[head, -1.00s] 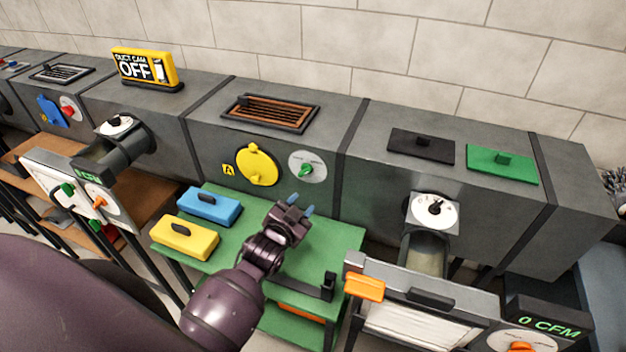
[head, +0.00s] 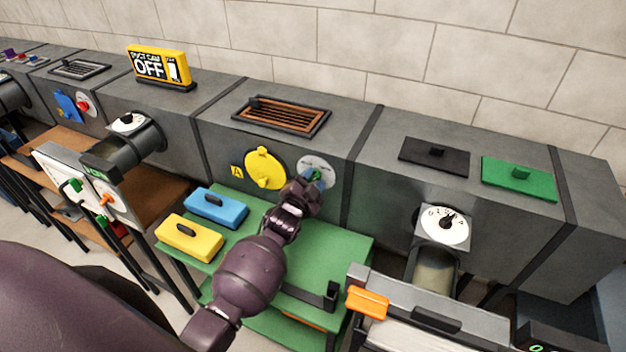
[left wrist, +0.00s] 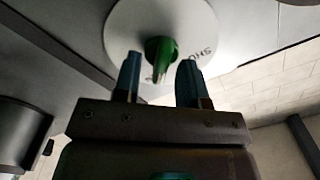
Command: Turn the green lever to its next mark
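The green lever (left wrist: 160,52) sits on a round white dial (left wrist: 195,18) on the duct's front face. In the left wrist view my left gripper (left wrist: 158,75) is open, with one blue-tipped finger on each side of the lever's end. I cannot tell whether the fingers touch it. In the head view the left gripper (head: 314,178) covers the lower part of the white dial (head: 318,165), and the lever is mostly hidden behind it. Some lettering shows at the dial's edge; the marks are not readable. My right gripper is not in view.
A yellow round cover (head: 265,168) is on the duct just left of the dial. Below are a green table (head: 340,258) with a blue box (head: 217,207) and a yellow box (head: 190,238). A grey unit with an orange handle (head: 367,302) stands at front right.

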